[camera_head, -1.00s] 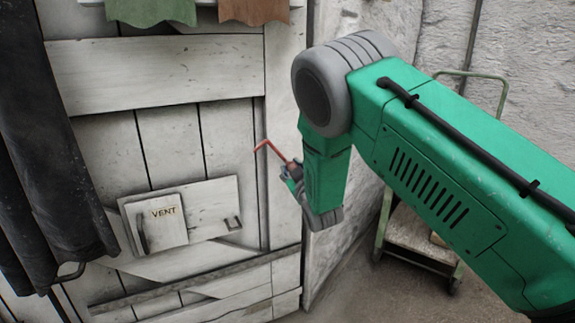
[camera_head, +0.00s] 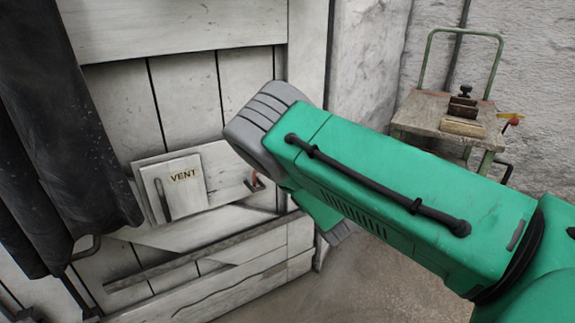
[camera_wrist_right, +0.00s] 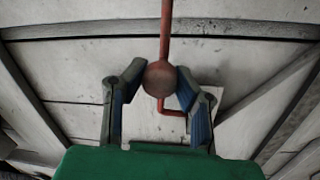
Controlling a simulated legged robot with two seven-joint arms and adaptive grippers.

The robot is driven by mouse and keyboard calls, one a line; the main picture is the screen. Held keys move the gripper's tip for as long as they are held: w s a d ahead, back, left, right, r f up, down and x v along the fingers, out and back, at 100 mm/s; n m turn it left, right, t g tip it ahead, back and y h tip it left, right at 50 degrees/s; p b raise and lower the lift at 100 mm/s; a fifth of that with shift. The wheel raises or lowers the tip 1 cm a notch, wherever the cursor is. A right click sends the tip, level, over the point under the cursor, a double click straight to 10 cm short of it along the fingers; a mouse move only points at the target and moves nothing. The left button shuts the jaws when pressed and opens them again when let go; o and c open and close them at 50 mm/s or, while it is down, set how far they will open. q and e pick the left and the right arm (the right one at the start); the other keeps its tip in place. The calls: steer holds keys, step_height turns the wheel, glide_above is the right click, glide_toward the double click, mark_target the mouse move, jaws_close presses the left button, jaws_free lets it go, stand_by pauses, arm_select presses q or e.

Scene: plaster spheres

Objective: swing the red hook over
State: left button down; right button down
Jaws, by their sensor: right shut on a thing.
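The red hook (camera_wrist_right: 165,30) shows in the right wrist view as a rod running down from the top edge. It has a round reddish knob (camera_wrist_right: 160,78), and a bent end (camera_wrist_right: 174,112) shows below it. My right gripper (camera_wrist_right: 158,80) is shut on this knob, one finger on each side. In the head view only a small red piece of the hook (camera_head: 258,179) shows, beside the dark metal staple (camera_head: 251,186) on the vent plate. Whether the tip is in the staple I cannot tell. My arm hides the gripper there. My left gripper is out of view.
The vent hatch (camera_head: 173,187) with its dark handle sits on the white plank door (camera_head: 185,105). A dark curtain (camera_head: 60,130) hangs at the left. A cart (camera_head: 420,113) with a wooden block stands at the back right. Bare floor shows at the lower middle.

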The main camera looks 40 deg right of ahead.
step_height(320, 180, down, 2)
steer(key=shift+a+n+b, duration=0.15)
steer(key=shift+n+b, duration=0.15)
steer(key=shift+n, duration=0.2)
steer(key=shift+s+f, duration=0.1)
steer(key=shift+f, duration=0.15)
steer(key=c, duration=1.2)
jaws_free()
steer(key=shift+f, duration=0.1)
steer(key=shift+r, duration=0.2)
steer(key=s+a+f, duration=0.1)
steer(key=s, duration=1)
steer(key=shift+s+a+f, duration=0.15)
steer(key=shift+s+a, duration=0.25)
